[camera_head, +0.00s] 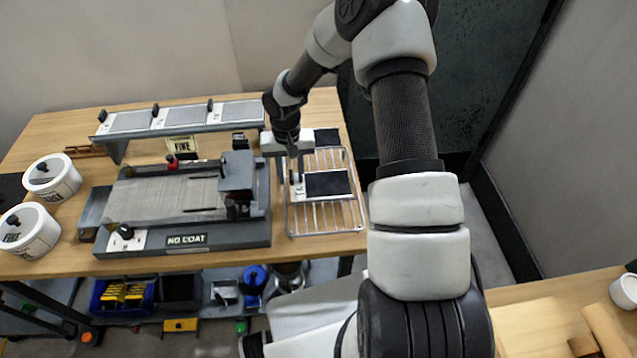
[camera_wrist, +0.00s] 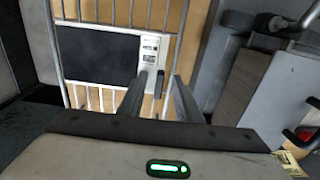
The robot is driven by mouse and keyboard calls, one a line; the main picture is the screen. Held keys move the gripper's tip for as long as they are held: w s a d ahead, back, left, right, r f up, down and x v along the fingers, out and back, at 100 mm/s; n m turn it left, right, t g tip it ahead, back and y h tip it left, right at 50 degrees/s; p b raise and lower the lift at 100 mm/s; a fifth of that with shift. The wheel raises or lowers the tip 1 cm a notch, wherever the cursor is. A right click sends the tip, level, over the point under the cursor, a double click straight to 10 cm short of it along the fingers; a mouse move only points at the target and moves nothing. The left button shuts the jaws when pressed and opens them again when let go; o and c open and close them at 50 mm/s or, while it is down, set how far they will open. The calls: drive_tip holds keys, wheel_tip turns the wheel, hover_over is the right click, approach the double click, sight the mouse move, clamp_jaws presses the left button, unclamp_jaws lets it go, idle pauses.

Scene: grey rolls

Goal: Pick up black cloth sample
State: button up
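A black cloth sample (camera_head: 328,183) lies flat on the wire rack (camera_head: 340,218), with a white label plate at its left end in the head view. The wrist view shows the same black cloth (camera_wrist: 100,56) and its white label plate (camera_wrist: 152,52), which has a small dark upright tab (camera_wrist: 160,84). My gripper (camera_head: 296,172) points down over the label end. In the wrist view my gripper (camera_wrist: 159,79) has its two fingers apart, with the tab showing between them. Contact cannot be told. A second black piece (camera_head: 326,138) shows at the rack's back, partly hidden by my gripper.
A grey machine (camera_head: 170,200) marked "NO COAT" stands left of the rack. A raised shelf (camera_head: 180,118) with several grey samples is behind it. Two white tubs (camera_head: 52,178) (camera_head: 28,230) stand at the far left. The rack is near the table's right edge.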

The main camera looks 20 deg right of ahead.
drive_tip(key=shift+c, duration=0.4)
clamp_jaws()
drive_tip(key=shift+r, duration=0.15)
